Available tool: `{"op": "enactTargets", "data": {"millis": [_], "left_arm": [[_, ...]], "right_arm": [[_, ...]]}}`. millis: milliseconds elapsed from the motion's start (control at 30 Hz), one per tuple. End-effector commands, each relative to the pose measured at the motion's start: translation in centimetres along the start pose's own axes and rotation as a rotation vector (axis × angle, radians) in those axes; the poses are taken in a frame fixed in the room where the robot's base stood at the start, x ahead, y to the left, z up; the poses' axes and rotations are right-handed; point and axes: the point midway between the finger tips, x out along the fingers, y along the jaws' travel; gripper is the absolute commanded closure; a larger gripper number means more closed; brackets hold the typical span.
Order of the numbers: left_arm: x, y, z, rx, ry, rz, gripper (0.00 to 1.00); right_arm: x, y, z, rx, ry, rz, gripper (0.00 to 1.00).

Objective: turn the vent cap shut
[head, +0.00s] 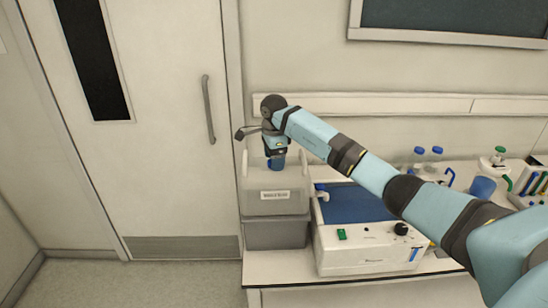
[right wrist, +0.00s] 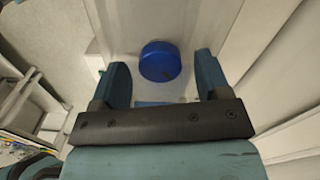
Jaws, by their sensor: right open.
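The vent cap is a round blue cap (right wrist: 160,61) on top of a pale container (head: 277,191) that stands at the left end of the bench. In the head view the cap (head: 277,163) shows just below my right gripper (head: 276,152). In the right wrist view my right gripper (right wrist: 162,75) is open, with one blue finger on each side of the cap. Gaps show between the fingers and the cap, so it is not gripped. My left gripper is in neither view.
The pale container stands on a grey box (head: 276,234). To its right is a white device (head: 372,249) with a blue top and a black knob. Several blue-capped bottles (head: 428,155) stand further right. A closed door (head: 165,170) is on the left.

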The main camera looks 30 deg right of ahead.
Motion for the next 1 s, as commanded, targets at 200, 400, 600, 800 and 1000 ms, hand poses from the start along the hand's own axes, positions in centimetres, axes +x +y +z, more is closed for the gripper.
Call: {"op": "enactTargets", "data": {"millis": [200,400,600,800,1000], "left_arm": [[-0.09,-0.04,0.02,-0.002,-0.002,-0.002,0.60],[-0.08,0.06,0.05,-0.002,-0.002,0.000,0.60],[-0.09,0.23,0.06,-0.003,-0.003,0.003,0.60],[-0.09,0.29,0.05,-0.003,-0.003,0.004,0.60],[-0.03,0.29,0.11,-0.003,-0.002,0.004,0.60]], "right_arm": [[0.66,-0.02,0.01,0.000,0.000,-0.001,0.30],[0.65,-0.02,0.01,0.000,0.000,-0.001,0.37],[0.64,-0.01,0.01,0.000,0.000,-0.001,0.80],[0.64,-0.01,-0.01,0.009,0.000,-0.001,0.80],[0.66,-0.02,-0.09,0.068,0.001,0.000,0.80]]}}
